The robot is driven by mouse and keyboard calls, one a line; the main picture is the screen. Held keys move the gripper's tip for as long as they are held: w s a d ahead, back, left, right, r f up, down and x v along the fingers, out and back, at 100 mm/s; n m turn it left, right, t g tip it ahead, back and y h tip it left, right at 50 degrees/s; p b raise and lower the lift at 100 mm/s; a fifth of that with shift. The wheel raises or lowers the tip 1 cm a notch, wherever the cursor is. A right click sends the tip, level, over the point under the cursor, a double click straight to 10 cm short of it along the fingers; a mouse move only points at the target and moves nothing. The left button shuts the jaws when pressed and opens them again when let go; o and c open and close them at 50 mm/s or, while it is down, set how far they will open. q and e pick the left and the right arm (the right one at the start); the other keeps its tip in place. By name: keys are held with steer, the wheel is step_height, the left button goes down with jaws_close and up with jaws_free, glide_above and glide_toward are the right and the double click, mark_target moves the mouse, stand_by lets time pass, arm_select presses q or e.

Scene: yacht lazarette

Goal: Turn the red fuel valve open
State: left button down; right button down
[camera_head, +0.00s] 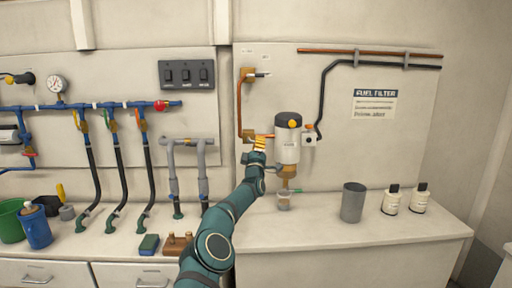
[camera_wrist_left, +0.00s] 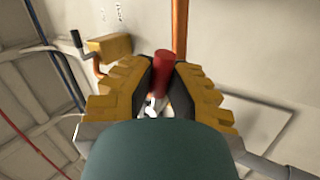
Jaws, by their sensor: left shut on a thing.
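My left gripper (camera_head: 259,143) is at the wall panel, just left of the grey fuel filter (camera_head: 288,138) and near the lower end of a copper pipe. In the left wrist view its yellow-padded fingers (camera_wrist_left: 160,92) are closed around a red valve handle (camera_wrist_left: 162,70), whose rounded upper part sticks out between them. The valve body is mostly hidden behind the gripper and wrist. In the head view the red handle cannot be made out behind the gripper. My right gripper is not in view.
A black hose (camera_head: 320,95) runs right of the filter. A grey cup (camera_head: 352,203) and two white bottles (camera_head: 391,200) stand on the counter at right.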

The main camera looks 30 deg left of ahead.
arm_select(q)
steer(key=shift+r+n+g+y+p, duration=0.25)
steer(key=shift+n+y+p, duration=0.25)
steer(key=shift+n, duration=0.45)
steer(key=shift+r+n+g+y+p, duration=0.1)
steer(key=shift+n+g+y+p, duration=0.25)
steer(key=shift+n+y, duration=0.45)
steer(key=shift+r+n+g+y+p, duration=0.2)
steer(key=shift+n+y+p, duration=0.25)
steer(key=shift+n, duration=0.6)
steer(key=c, duration=0.9)
jaws_free()
steer(key=shift+f, duration=0.15)
steer(key=shift+s+d+f, duration=0.15)
steer(key=shift+s+f, duration=0.1)
steer(key=shift+f, duration=0.1)
steer(key=shift+r+v, duration=0.2)
steer(key=shift+v, duration=3.05)
